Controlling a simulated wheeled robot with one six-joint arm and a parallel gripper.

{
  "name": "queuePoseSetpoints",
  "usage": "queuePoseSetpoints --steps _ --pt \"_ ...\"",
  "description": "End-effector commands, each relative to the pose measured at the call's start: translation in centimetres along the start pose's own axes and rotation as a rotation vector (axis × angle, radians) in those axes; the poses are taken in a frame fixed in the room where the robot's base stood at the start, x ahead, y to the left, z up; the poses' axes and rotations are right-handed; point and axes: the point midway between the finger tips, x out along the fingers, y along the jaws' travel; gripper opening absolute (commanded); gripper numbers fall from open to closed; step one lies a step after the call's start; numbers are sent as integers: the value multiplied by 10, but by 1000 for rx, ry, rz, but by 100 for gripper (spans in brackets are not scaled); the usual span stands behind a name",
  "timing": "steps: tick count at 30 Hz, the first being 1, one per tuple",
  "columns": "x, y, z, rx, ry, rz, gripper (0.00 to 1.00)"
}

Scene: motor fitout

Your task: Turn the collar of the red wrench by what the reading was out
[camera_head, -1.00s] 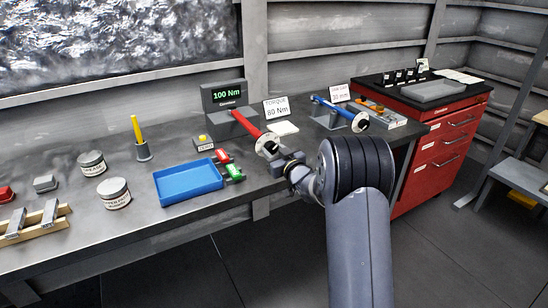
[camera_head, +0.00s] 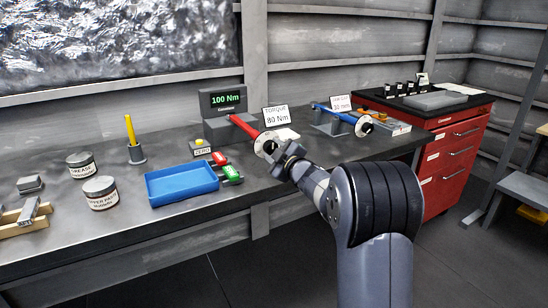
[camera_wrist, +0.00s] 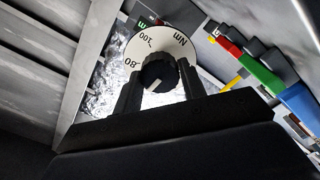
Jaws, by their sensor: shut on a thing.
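The red wrench (camera_head: 245,128) lies with its far end at the grey tester (camera_head: 222,104), whose display reads "100 Nm". A white dial (camera_head: 266,143) is on its near end; in the wrist view the dial (camera_wrist: 138,47) shows 80, 100 and Nm. The black collar (camera_wrist: 158,70) with a white mark sits at the dial's middle. My gripper (camera_head: 279,155) is shut on this collar, one finger on each side in the wrist view (camera_wrist: 160,88). The mark points down, away from the numbers. A card (camera_head: 276,115) reads "TORQUE 80 Nm".
A blue wrench (camera_head: 340,115) rests on a stand at right. A ZERO button box (camera_head: 200,148), blue tray (camera_head: 180,186), red and green pieces (camera_head: 231,171) and jars (camera_head: 100,193) stand left. A red cabinet (camera_head: 445,160) is at right. Open floor lies in front.

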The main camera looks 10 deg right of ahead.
Motion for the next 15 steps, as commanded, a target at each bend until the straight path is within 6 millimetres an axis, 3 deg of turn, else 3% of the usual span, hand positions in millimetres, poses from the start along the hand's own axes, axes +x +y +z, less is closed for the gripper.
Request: queuePoseSetpoints --steps 15 --pt "0 0 0 -84 -1 -1 16"
